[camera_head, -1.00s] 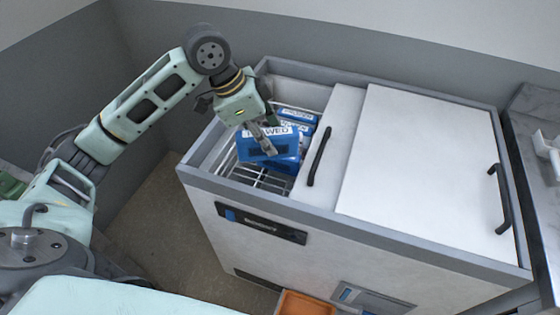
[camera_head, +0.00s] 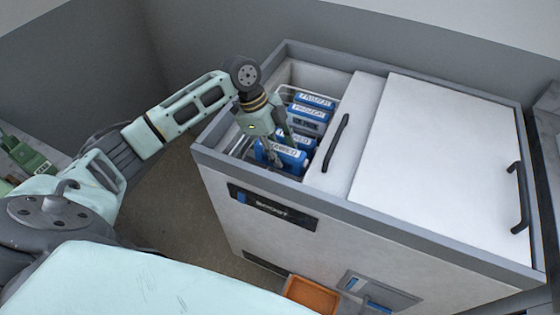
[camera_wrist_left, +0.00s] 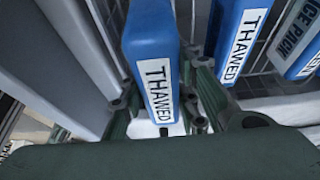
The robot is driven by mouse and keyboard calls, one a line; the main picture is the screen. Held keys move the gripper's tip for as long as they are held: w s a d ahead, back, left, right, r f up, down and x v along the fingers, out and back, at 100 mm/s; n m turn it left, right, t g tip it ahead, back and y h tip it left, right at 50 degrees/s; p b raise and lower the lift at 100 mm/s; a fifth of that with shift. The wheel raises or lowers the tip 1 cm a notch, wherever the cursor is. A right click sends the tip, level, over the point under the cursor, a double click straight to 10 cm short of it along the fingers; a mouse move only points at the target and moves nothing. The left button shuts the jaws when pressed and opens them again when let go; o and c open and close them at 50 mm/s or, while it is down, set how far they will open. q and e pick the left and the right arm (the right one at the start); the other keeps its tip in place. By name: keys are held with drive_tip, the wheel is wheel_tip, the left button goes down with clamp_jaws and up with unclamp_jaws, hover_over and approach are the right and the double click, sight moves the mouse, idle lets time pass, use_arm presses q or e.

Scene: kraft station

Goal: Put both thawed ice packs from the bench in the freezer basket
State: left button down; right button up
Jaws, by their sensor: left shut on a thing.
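My left gripper (camera_head: 274,150) is shut on a blue ice pack (camera_head: 292,158) labelled THAWED, inside the freezer's open left end. In the left wrist view this pack (camera_wrist_left: 158,70) stands on edge between the fingers. A second THAWED pack (camera_head: 301,140) is just behind it, and it shows to the right in the left wrist view (camera_wrist_left: 238,38). The white wire freezer basket (camera_head: 308,91) surrounds the packs. Whether the held pack touches the basket floor is hidden. My right gripper is not in view.
Two more blue-and-white packs labelled FROZEN (camera_head: 315,101) stand at the back of the basket. The freezer's white lid (camera_head: 435,140) covers the right side, with a black handle (camera_head: 335,142) bordering the opening. An orange tray (camera_head: 312,294) sits low in front.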

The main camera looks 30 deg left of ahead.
use_arm(q)
drive_tip(key=shift+f, duration=2.5)
drive_tip(key=c, duration=1.6)
unclamp_jaws()
drive_tip(key=shift+f, duration=0.1)
drive_tip(key=v, duration=1.2)
drive_tip(key=shift+b, duration=0.35)
drive_tip(key=shift+d, duration=0.1)
